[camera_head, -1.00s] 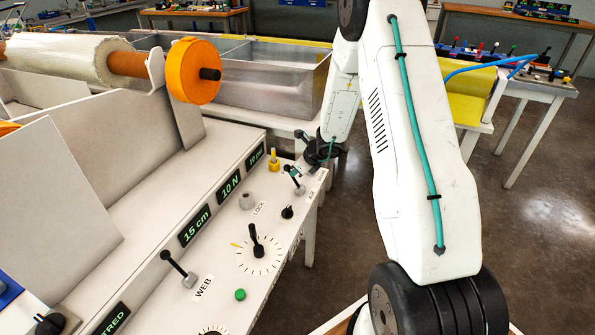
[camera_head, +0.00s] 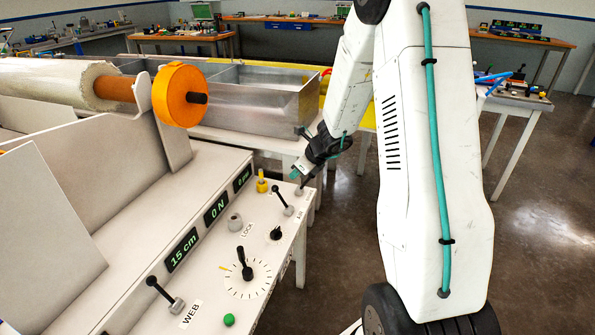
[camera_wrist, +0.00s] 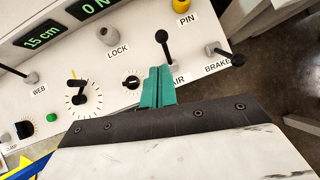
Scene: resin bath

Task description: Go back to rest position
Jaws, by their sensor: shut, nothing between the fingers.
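My gripper (camera_head: 297,171) has teal fingers, pressed together and empty. In the head view it hangs over the far end of the white control panel (camera_head: 205,277). In the wrist view its shut fingers (camera_wrist: 157,86) are in front of the panel, beside the AIR lever (camera_wrist: 164,46) and the AIR label. The BRAKE lever (camera_wrist: 226,56) is to their right. No contact with either lever is clear.
Displays read 15 cm (camera_head: 182,249) and 0 N (camera_head: 216,211). The panel carries a yellow pin (camera_head: 262,182), a dial lever (camera_head: 246,263), and a green button (camera_head: 229,320). An orange-ended roll (camera_head: 180,95) and metal bath (camera_head: 245,100) stand behind. Floor at right is open.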

